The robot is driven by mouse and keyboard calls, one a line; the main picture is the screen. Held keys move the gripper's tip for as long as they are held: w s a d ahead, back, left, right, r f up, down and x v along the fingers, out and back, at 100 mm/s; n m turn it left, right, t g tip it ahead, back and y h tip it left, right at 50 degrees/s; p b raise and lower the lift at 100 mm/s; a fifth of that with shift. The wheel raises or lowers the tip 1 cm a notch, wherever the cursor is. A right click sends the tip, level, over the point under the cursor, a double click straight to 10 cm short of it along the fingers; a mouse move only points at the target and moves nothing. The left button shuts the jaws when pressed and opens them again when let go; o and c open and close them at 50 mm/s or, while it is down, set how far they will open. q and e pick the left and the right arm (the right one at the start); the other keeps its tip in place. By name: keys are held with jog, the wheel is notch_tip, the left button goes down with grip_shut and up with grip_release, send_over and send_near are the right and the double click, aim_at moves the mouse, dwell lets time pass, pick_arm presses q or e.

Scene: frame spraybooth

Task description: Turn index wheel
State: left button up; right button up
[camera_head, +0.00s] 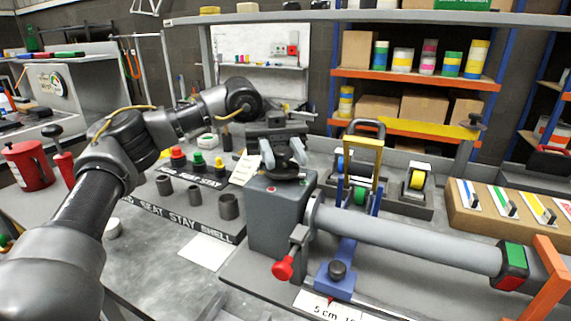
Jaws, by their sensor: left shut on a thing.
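My left gripper (284,158) comes in from the left and points down over the top of a grey block-shaped housing (270,215). Its two pale fingers are shut on a dark round part (287,176) at the top of the housing, which looks like the index wheel. The fingers and gripper body hide much of this part, so its markings cannot be read. A long grey tube (410,240) runs right from the housing to an end block (513,262) with green and red faces. My right gripper is not in view.
A red-knobbed lever (284,268) sticks out at the housing's front. A blue stand with a yellow frame (376,160) rises behind the tube. A black board (190,205) with several dark cups lies left. Tape dispensers and a cardboard card holder (480,225) stand right.

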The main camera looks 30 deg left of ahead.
pick_arm(q)
jog(key=shift+f+m+g+y, duration=0.1)
jog(key=shift+m+g+y, duration=0.4)
jog(key=shift+y, duration=0.2)
jog(key=shift+s+a+m+g+y, duration=0.1)
jog(key=shift+m+g+y, duration=0.2)
jog(key=shift+m+y, duration=0.15)
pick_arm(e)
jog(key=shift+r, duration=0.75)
pick_arm(q)
jog(key=shift+a+m+g+y, duration=0.1)
jog(key=shift+m+g+y, duration=0.25)
jog(key=shift+y, duration=0.3)
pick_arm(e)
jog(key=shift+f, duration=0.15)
pick_arm(q)
jog(key=o, duration=1)
